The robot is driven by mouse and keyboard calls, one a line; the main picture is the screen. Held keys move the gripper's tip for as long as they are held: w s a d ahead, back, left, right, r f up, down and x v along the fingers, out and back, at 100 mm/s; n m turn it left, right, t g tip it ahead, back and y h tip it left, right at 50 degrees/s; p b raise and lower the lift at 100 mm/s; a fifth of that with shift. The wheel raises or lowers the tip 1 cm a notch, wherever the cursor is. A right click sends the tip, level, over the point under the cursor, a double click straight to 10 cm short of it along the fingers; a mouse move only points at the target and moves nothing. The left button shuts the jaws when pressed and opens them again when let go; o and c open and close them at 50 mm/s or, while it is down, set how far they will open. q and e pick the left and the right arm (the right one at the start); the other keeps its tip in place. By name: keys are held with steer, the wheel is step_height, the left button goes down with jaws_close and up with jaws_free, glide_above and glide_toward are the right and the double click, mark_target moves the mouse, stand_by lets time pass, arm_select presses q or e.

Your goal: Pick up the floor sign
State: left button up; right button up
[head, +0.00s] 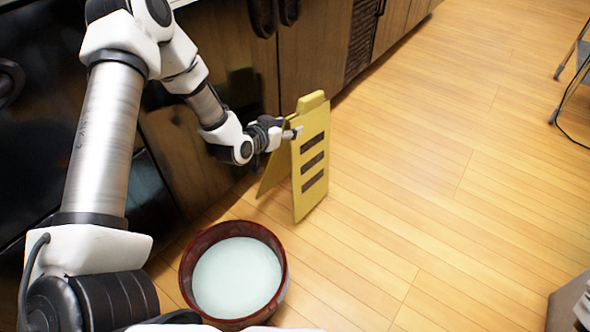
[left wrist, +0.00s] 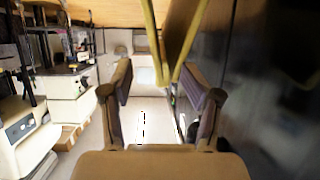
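The yellow floor sign (head: 312,163) stands upright on the wood floor beside the dark cabinets, its two panels spread apart at the bottom. Dark bars mark its front panel. My left gripper (head: 288,134) is at the sign's upper part, with a fingertip showing across the near panel's edge. In the left wrist view, the fingers of my left gripper (left wrist: 160,88) are apart, and the sign's yellow panels (left wrist: 153,40) come down from the top towards the gap between them. I cannot tell whether they touch it. My right gripper is not clearly visible.
A dark red bucket (head: 281,270) with pale contents stands on the floor in front of the sign. Dark cabinets (head: 318,50) run along the left and back. A metal-legged stand (head: 569,78) is at the upper right. The floor right of the sign is clear.

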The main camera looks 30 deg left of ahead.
mark_target(292, 125)
arm_select(q)
steer(key=w+f+b, duration=0.1)
steer(key=w+f, duration=0.1)
steer(key=shift+w+f+b, duration=0.15)
steer(key=shift+w+b, duration=0.15)
steer(key=shift+w, duration=0.35)
steer(key=shift+a+r, duration=0.1)
steer(key=shift+r, duration=0.2)
jaws_close()
jaws_free()
steer(key=shift+s, duration=0.1)
arm_select(e)
step_height(292, 125, down, 3)
steer(key=shift+r, duration=0.1)
steer(key=shift+r, duration=0.1)
